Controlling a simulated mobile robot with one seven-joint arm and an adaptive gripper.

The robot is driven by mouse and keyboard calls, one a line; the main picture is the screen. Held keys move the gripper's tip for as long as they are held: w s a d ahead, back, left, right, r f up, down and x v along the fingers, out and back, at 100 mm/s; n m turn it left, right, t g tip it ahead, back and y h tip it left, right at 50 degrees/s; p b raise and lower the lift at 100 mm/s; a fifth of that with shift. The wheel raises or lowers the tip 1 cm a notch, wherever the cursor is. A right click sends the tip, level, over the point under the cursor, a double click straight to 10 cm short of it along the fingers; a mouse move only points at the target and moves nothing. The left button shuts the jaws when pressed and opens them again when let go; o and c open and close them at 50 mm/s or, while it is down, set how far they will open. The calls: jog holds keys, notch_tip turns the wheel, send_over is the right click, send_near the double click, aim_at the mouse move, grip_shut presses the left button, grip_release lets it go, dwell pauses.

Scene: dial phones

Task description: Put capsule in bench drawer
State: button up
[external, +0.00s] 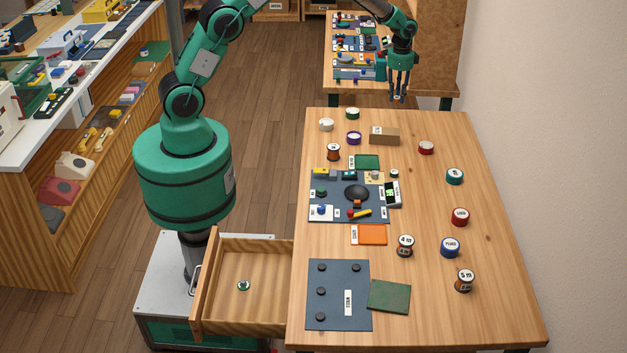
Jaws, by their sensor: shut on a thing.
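The bench drawer (262,276) is pulled out at the left side of the near wooden bench. A small round green and white piece (243,285) lies on its floor; it may be a capsule. A similar small round piece (394,173) lies on the bench right of the phone-parts mat. My gripper (398,97) is above the bench's far end, fingers pointing down, far from the drawer. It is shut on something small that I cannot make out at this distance.
The bench (500,300) carries several round tins and spools, mostly along its right side, and a cardboard box (384,136). A blue parts mat (320,212), orange tray (369,234) and dark blue mat (337,270) lie near the drawer. The drawer is open above.

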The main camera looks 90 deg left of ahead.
jog(key=s+d+r+m, duration=0.1)
jog(key=s+d+m, duration=0.2)
jog(key=d, duration=1.6)
jog(key=s+d+r+m, duration=0.1)
jog(key=s+d+m, duration=0.2)
jog(key=d, duration=1.6)
jog(key=s+d+m, duration=0.4)
jog(key=s+d, duration=1)
jog(key=d, duration=0.4)
jog(key=s+d+f+m+b, duration=0.1)
jog(key=s+d+m, duration=0.2)
jog(key=s, duration=0.9)
jog(key=s+d+f+m, duration=0.1)
jog(key=s+d+m, duration=0.15)
jog(key=s, duration=0.85)
jog(key=s+d+f+m+b, duration=0.1)
jog(key=s+d+m, duration=0.2)
jog(key=s, duration=0.9)
jog(key=f, duration=2.2)
jog(key=shift+w+d+f, duration=0.1)
jog(key=shift+w+f, duration=0.1)
jog(key=shift+w+d, duration=0.1)
